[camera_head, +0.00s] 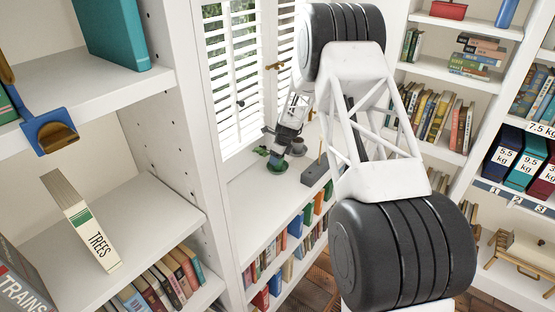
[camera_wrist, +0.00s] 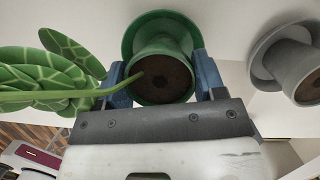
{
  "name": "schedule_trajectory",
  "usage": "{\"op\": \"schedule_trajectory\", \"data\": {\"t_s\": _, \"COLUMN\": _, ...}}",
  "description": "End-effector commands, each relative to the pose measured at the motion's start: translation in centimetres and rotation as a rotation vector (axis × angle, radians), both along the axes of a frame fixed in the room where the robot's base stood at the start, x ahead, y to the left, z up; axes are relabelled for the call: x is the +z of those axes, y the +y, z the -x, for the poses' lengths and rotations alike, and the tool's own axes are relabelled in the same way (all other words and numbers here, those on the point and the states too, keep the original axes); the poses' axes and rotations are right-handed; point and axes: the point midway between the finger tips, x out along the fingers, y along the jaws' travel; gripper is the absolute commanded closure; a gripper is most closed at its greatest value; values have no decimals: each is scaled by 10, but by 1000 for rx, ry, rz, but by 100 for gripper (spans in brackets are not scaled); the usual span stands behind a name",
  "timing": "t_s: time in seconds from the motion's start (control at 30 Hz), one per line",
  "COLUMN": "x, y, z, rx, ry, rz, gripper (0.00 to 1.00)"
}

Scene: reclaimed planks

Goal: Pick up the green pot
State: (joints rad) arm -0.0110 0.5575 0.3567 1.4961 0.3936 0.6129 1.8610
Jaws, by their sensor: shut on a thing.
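The green pot (camera_wrist: 160,84) is at the middle of the wrist view, with dark soil inside and a green saucer (camera_wrist: 130,42) behind its base. I cannot tell whether pot and saucer touch. My gripper (camera_wrist: 159,66) has one blue finger on each side of the pot and is shut on it. A stem with large patterned green leaves (camera_wrist: 50,70) reaches from the left to the pot's soil. In the head view the green pot (camera_head: 277,165) is small, on the white window ledge, partly hidden by my gripper (camera_head: 274,147).
A grey pot (camera_wrist: 298,75) on a grey saucer stands to the right of the green pot. In the head view a grey box (camera_head: 315,173) sits farther right on the ledge (camera_head: 245,205). Shuttered windows (camera_head: 235,80) stand behind, and bookshelves (camera_head: 440,150) rise at the right.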

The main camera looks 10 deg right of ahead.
Motion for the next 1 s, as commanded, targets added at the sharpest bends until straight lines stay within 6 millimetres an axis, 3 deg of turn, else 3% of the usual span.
{"op": "schedule_trajectory", "data": {"t_s": 0.23, "x": 29, "y": 0, "z": 1, "rx": 2, "ry": -2, "rz": 0, "gripper": 74}}
{"op": "schedule_trajectory", "data": {"t_s": 1.0, "x": 38, "y": -6, "z": 121, "rx": 0, "ry": 0, "rz": 0, "gripper": 74}}
